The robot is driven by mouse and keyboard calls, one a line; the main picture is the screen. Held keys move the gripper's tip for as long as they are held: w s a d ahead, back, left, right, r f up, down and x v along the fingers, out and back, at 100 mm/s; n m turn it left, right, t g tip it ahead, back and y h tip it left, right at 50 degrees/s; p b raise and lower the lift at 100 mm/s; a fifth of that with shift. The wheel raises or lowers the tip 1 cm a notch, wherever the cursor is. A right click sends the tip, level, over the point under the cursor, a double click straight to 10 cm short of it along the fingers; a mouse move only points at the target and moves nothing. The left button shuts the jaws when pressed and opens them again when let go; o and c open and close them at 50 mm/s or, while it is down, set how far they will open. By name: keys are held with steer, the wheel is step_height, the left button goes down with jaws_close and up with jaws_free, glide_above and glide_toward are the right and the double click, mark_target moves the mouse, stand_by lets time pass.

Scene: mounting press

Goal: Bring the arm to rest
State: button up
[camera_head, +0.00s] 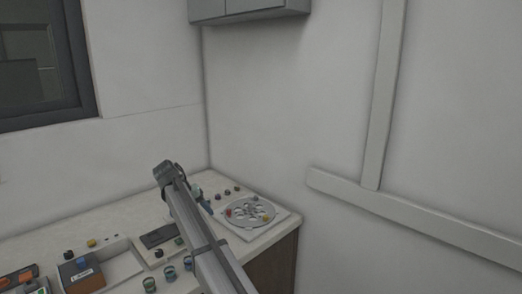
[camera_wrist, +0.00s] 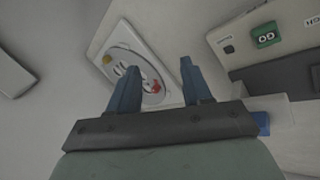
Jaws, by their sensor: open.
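My gripper (camera_wrist: 160,78) shows in the wrist view with its two blue fingers apart and nothing between them. In the head view my arm reaches up from the bottom over the counter. The fingers themselves are mostly hidden behind the arm there. In the wrist view, a white plate with a round disc lies beyond the left finger, and a grey panel with a green button lies at the upper right.
A round disc unit (camera_head: 249,212) with coloured pieces sits at the right end of the counter (camera_head: 128,212). An orange-and-blue box (camera_head: 81,275) and several small jars stand at the front left. Walls close the back and right; a cabinet (camera_head: 248,8) hangs above.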

steer(key=w+d+f+m+h, duration=0.2)
steer(key=d, duration=0.9)
steer(key=w+d+f+m+h, duration=0.1)
steer(key=d+f+h, duration=0.15)
steer(key=d, duration=0.75)
steer(key=s+d+f+g+y, duration=0.1)
steer(key=s+d+f+g, duration=0.25)
steer(key=d+f, duration=1.15)
steer(key=s+d+f+n+g+y, duration=0.1)
steer(key=s+d+f+y, duration=0.1)
steer(key=s+f, duration=1.15)
steer(key=s+d+f+g+y, duration=0.2)
steer(key=s+f, duration=1)
steer(key=f, duration=0.2)
steer(key=s+f+g+y, duration=0.1)
steer(key=s+f, duration=0.2)
steer(key=s, duration=0.7)
steer(key=s+a+f+y, duration=0.1)
steer(key=s+f+y, duration=0.1)
steer(key=s, duration=0.8)
steer(key=s+f+g+y, duration=0.1)
steer(key=s+f, duration=0.3)
steer(key=s, duration=0.6)
steer(key=shift+a+f+m+g+y, duration=0.25)
steer(key=shift+f+m+g+y, duration=0.05)
steer(key=shift+m+g+y, duration=0.1)
